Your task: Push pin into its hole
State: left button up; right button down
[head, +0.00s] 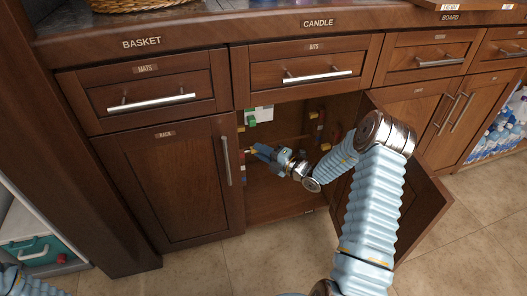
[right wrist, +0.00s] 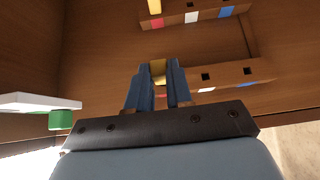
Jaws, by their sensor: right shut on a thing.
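My right gripper (head: 258,151) is inside the open cabinet, close to its left side. In the right wrist view its two blue fingers (right wrist: 157,84) are closed around a small yellow pin (right wrist: 158,68), whose end shows between the fingertips. A wooden strip (right wrist: 228,76) with dark square holes and coloured marks lies just beyond the fingers. The fingers hide part of this strip, so I cannot tell whether the pin touches a hole. My left gripper is out of view.
A second strip (right wrist: 196,15) has red, white and blue marks. A white piece with a green block (head: 251,121) is at the cabinet's upper left. The open cabinet door (head: 425,200) stands right of my arm. Drawers (head: 150,95) overhang the opening.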

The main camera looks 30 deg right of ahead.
jog(key=shift+w+a, duration=0.15)
jog(key=shift+a, duration=0.45)
jog(key=shift+w+a, duration=0.15)
jog(key=shift+a, duration=0.4)
jog(key=c, duration=0.9)
grip_release()
jog(key=shift+c, duration=0.2)
jog(key=shift+s+d, duration=0.2)
jog(key=shift+s, duration=0.1)
jog(key=v, duration=0.7)
jog(key=shift+p, duration=0.4)
